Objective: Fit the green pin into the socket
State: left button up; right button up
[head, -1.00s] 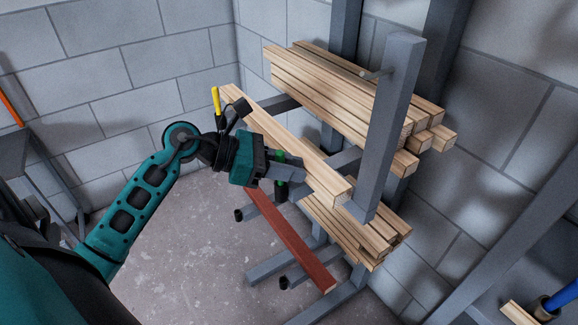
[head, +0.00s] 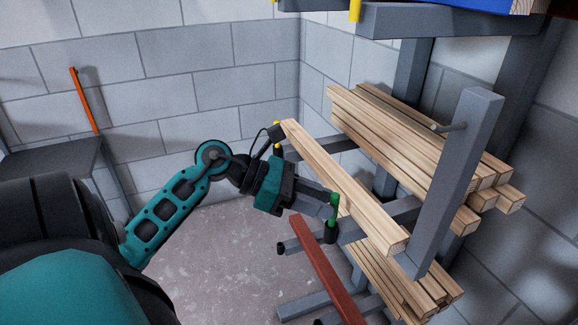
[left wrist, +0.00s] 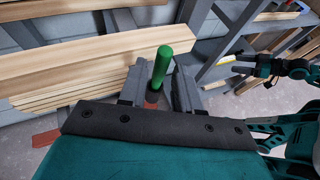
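My left gripper (head: 322,204) is open, just short of the pin in the head view. My right gripper (left wrist: 240,65) shows small in the left wrist view, empty, its fingers apart; it is outside the head view.
A pale batten (head: 345,190) lies on the rack arms just beyond the pin. More battens (head: 400,145) are stacked behind a grey upright (head: 460,180). A red-brown batten (head: 325,265) lies below my left gripper. Open floor (head: 215,250) is to the left.

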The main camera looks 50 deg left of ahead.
pick_arm(q)
jog(key=v, duration=0.7)
dwell(0.4)
